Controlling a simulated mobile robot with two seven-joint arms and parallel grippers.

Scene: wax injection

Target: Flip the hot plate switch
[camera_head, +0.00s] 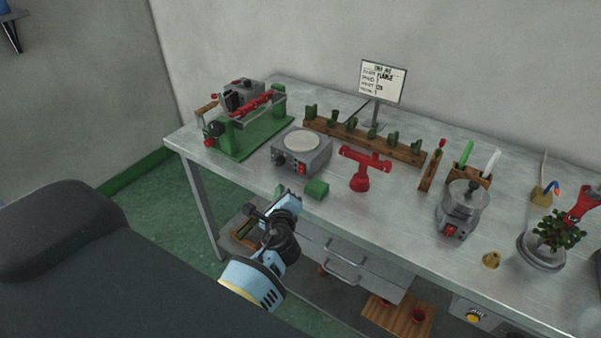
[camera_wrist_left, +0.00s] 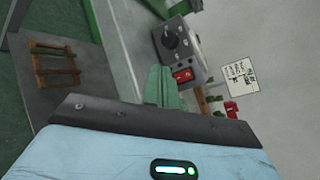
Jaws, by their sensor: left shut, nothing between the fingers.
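The hot plate (camera_head: 302,150) is a grey box with a round pale top, standing on the metal bench near its front edge. Its front face has a dark knob (camera_head: 279,159) and a red switch (camera_head: 301,168). In the left wrist view the knob (camera_wrist_left: 170,40) and red switch (camera_wrist_left: 183,75) show tilted. My left gripper (camera_head: 280,191) is shut and empty, in front of and below the hot plate, near the bench edge, apart from the switch. My right gripper is out of view.
A green block (camera_head: 317,189) lies at the bench edge, right of my left gripper. A red stand (camera_head: 361,170) is right of the hot plate. A green-based machine (camera_head: 246,140) stands left, and a wooden rack (camera_head: 400,149) behind. Drawers (camera_head: 345,262) hang below the bench.

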